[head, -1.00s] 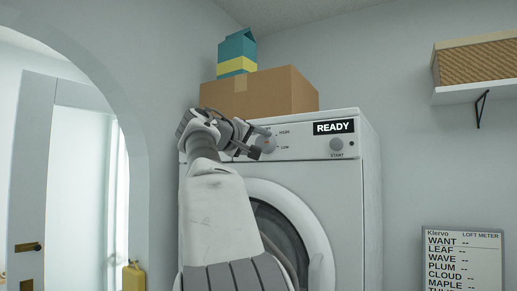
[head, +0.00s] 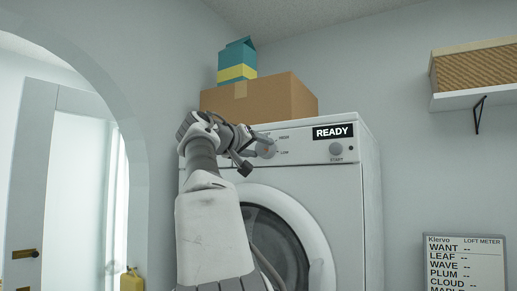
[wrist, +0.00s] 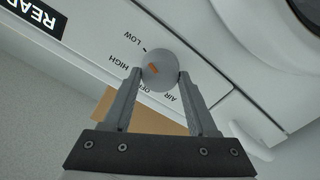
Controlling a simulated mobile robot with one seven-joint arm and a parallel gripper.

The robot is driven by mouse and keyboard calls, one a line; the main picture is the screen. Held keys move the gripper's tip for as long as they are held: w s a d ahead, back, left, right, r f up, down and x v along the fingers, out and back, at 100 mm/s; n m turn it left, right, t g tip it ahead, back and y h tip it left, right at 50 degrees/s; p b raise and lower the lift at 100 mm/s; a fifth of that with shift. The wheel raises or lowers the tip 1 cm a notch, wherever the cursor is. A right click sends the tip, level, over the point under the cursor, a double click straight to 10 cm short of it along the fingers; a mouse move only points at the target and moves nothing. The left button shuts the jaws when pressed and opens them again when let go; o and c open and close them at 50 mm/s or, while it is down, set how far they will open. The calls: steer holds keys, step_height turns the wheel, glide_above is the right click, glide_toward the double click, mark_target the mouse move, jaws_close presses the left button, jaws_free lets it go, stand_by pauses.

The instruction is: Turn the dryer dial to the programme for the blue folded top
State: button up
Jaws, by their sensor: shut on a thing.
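The dryer (head: 343,195) stands ahead with its door closed and its display (head: 332,132) reading READY. The round grey dial (head: 266,149) is on its upper panel; it also shows in the wrist view (wrist: 165,62), with an orange mark on its face. HIGH, LOW, AIR and a partly hidden label surround it. The mark lies on the HIGH side; its exact setting is hard to tell. My gripper (wrist: 160,75) is shut on the dial, one finger on each side. In the head view my gripper (head: 253,153) is partly hidden by my wrist. No blue folded top is visible.
A START button (head: 336,149) is right of the dial. A LOFT METER board (head: 466,262) and a shelf with a wicker basket (head: 475,68) are at right.

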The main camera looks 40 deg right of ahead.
steer(key=o, duration=1.4)
steer(key=shift+c, duration=0.2)
steer(key=b+v, duration=0.5)
steer(key=v, duration=1.2)
steer(key=shift+a, duration=0.2)
